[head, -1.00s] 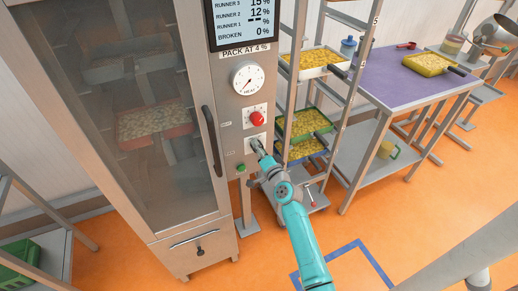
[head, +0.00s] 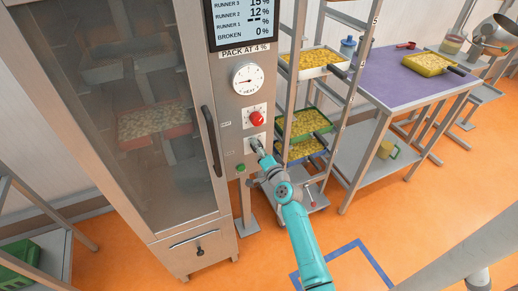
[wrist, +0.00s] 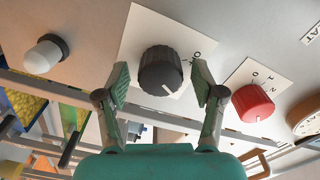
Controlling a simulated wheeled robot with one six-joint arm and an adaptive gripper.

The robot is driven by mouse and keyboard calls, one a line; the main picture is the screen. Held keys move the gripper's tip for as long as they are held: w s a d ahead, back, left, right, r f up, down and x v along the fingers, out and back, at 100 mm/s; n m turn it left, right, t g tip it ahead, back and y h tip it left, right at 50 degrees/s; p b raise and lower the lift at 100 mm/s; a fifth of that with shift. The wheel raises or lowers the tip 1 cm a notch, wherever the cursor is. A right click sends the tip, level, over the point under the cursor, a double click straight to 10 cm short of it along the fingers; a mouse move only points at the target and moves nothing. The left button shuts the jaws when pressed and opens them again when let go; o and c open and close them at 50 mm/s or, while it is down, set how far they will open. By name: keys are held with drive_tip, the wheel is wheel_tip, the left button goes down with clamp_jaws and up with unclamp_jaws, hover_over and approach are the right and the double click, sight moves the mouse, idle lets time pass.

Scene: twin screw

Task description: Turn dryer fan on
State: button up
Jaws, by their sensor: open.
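The dryer (head: 208,70) is a tall steel cabinet with a glass door. A black knob (wrist: 160,72) on a white plate sits between my gripper's fingers in the wrist view; its white pointer line is toward the lower right, and a 0 mark shows at its upper right. In the head view my gripper (head: 260,153) largely covers this knob, low on the control panel. My gripper (wrist: 161,84) is open, one finger on each side of the knob; I cannot tell whether they touch it. A red knob (head: 257,118) is above it, also in the wrist view (wrist: 254,103).
A heat dial (head: 247,79) and a display (head: 242,20) are higher on the panel. A small button or lamp (head: 240,168) is below the knobs. A rack with trays (head: 310,122) stands close on the right, beside a purple-topped table (head: 400,85).

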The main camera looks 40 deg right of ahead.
drive_tip(key=v, duration=1.2)
idle(0.4)
drive_tip(key=s+a+f+n+g+y, duration=0.1)
drive_tip(key=s+a+f+n, duration=0.2)
drive_tip(key=s+a, duration=0.6)
drive_tip(key=s+a+f+n+g, duration=0.1)
drive_tip(key=s+a+f+n, duration=0.15)
drive_tip(key=s+a, duration=0.55)
drive_tip(key=s+a+r+n+y, duration=0.2)
drive_tip(key=s+r+n, duration=0.3)
drive_tip(key=s, duration=0.5)
drive_tip(key=s+a+r+n+y, duration=0.2)
drive_tip(key=s+a+r+n, duration=0.2)
drive_tip(key=s, duration=0.7)
drive_tip(key=shift+s+a+r+n+g, duration=0.2)
drive_tip(key=shift+a+r+n+g, duration=0.1)
drive_tip(key=shift+r+n, duration=0.55)
